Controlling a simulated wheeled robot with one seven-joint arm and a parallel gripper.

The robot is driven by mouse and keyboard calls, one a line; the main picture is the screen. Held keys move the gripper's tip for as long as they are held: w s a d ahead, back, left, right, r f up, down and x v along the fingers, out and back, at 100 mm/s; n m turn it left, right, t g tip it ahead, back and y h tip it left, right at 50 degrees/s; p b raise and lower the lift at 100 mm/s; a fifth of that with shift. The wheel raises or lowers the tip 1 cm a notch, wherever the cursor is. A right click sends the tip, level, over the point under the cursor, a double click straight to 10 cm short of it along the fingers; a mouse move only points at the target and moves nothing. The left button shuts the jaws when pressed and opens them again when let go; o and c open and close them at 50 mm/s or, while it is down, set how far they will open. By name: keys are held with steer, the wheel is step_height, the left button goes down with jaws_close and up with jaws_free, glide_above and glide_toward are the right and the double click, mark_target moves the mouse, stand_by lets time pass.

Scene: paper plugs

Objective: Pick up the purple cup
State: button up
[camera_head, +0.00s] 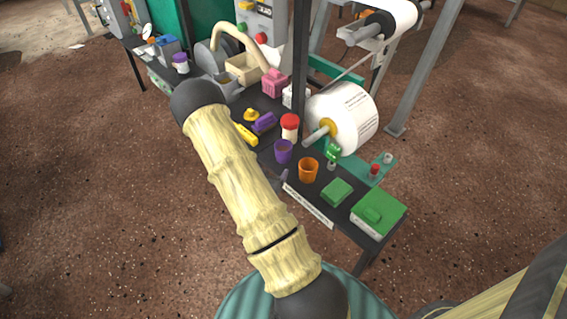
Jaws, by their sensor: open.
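The purple cup (283,152) stands upright on the dark table, left of and a little behind an orange cup (308,170). Its open top shows. My gripper (281,176) is mostly hidden behind my tan arm; only a small dark part shows at the arm's right edge. It is open, just in front of the purple cup, nearer the table's front edge. I cannot tell whether it touches the cup. Nothing is seen held in it.
A white jar with a red lid (290,127) stands just behind the purple cup. A yellow block (245,134) and a purple block (264,122) lie to the left. A large paper roll (352,115) stands at back right. Green boxes (378,213) occupy the right end.

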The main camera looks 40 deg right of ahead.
steer(key=shift+d, duration=0.1)
steer(key=b, duration=0.4)
glide_toward(286, 149)
steer(key=shift+w+d+f, duration=0.35)
steer(key=shift+d+f, duration=0.35)
steer(key=shift+d, duration=0.1)
steer(key=shift+w+d, duration=0.2)
steer(key=shift+d, duration=0.15)
steer(key=shift+f, duration=0.1)
steer(key=b+x, duration=0.2)
steer(key=x, duration=0.3)
steer(key=shift+w, duration=0.25)
steer(key=c, duration=1.1)
